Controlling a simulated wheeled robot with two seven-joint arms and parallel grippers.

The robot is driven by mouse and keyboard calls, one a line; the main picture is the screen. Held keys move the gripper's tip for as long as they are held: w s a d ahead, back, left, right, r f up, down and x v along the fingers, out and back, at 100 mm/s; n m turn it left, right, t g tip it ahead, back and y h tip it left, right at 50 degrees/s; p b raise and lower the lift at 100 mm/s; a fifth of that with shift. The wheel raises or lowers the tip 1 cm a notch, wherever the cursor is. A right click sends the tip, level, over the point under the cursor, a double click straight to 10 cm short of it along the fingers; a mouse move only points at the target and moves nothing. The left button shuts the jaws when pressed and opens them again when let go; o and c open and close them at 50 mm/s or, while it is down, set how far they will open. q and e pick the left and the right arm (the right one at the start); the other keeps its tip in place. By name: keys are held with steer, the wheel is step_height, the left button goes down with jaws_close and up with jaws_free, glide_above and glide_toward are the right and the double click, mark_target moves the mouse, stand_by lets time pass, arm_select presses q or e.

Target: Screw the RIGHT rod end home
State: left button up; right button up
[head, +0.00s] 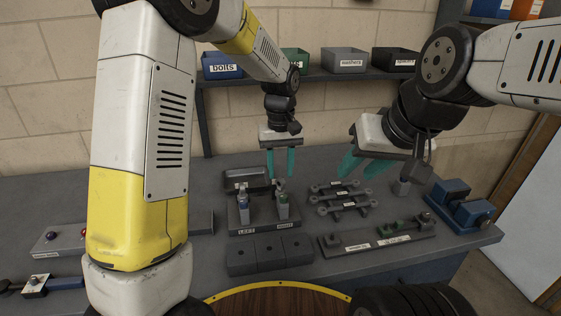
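A dark fixture block (265,220) stands mid-bench with two upright grey posts. Its left post (243,208) has a blue mark and stands by a label that seems to read LEFT. Its right post (282,208) has a green mark and stands by a second label, too small to read. Small parts show at the post tops; how far any rod end is threaded in cannot be told. My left gripper (280,176) is open and empty, fingers down, above and behind the right post. My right gripper (362,178) is open and empty, tilted, above the grey links (342,206).
A dark three-part block (270,254) lies in front of the fixture. A labelled plate (375,239) with green parts lies right of it. A blue vise (460,206) stands at the right edge. Labelled bins (345,62) fill the back shelf. A tray (247,179) sits behind the fixture.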

mark_target(280, 178)
arm_select(q)
steer(key=n, duration=0.3)
steer(key=shift+n, duration=0.3)
steer(key=n, duration=0.4)
steer(key=shift+f, duration=1.55)
jaws_close()
stand_by(0.3)
